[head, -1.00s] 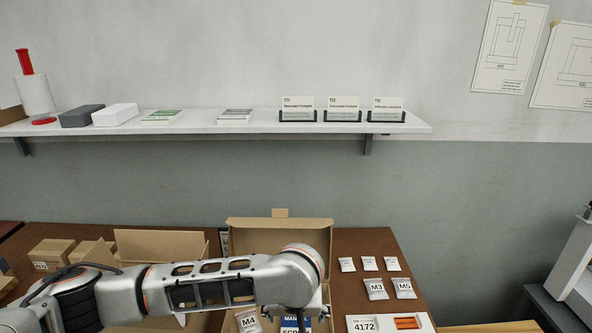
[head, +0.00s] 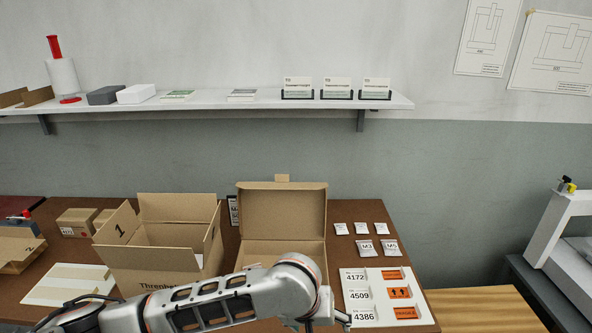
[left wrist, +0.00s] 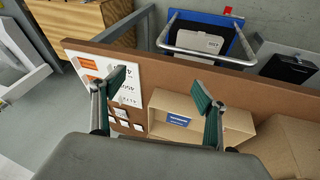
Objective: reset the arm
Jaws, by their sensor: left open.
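My left arm reaches in from the lower left of the head view, over the front of the table. My left gripper (head: 322,322) is at the bottom edge there, mostly cut off, in front of the open carton (head: 283,210). In the left wrist view the two green-padded fingers of the left gripper (left wrist: 160,88) stand wide apart with nothing between them. Beyond them the carton (left wrist: 225,118) shows with a blue-labelled item (left wrist: 178,120) inside. My right gripper is in neither view.
A flapped box marked 1 (head: 165,243) stands left of the carton. Small packets (head: 365,248) and a white board with orange labels (head: 375,295) lie to its right. A shelf (head: 215,103) runs along the wall. The wrist view shows a blue cart (left wrist: 205,40).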

